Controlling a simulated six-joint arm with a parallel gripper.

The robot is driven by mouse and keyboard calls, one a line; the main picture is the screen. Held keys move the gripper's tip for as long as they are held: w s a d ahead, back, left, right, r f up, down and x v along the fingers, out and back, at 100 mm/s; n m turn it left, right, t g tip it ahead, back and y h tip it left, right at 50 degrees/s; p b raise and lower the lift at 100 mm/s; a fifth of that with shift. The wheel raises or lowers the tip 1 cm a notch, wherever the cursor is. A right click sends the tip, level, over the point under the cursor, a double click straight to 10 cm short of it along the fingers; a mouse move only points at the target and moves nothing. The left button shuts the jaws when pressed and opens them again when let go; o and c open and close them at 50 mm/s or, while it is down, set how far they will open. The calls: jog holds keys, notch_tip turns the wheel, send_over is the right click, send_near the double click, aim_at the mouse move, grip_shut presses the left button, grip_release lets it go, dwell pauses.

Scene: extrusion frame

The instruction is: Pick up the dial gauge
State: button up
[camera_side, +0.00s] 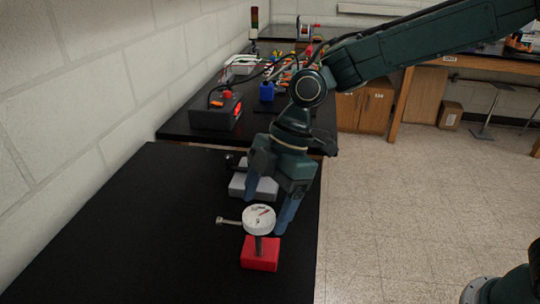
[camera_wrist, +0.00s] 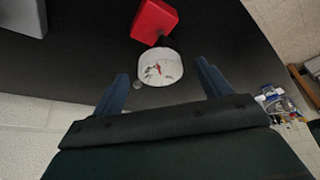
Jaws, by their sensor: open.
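The dial gauge (camera_side: 259,219) has a round white face and a stem sticking out to the left. It stands on a dark post above a red block (camera_side: 260,254) on the black table. In the wrist view the gauge (camera_wrist: 160,67) lies just beyond and between the fingertips, with the red block (camera_wrist: 154,21) behind it. My gripper (camera_side: 270,216) is open, its blue fingers pointing down, one on each side of the gauge in the side view. In the wrist view the gripper (camera_wrist: 165,70) shows nothing held. I cannot tell whether a finger touches the gauge.
A grey block-like object (camera_side: 253,184) sits on the table behind the gauge. A second black table (camera_side: 180,128) farther back holds a dark box with a red button (camera_side: 216,113) and several small items. A wall runs along the left. The table (camera_side: 120,230) is clear left of the gauge.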

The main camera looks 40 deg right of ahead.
aim_at(261, 214)
jog(key=shift+f, duration=0.15)
jog(key=shift+x, duration=2.55)
jog(key=shift+a, duration=0.1)
grip_shut()
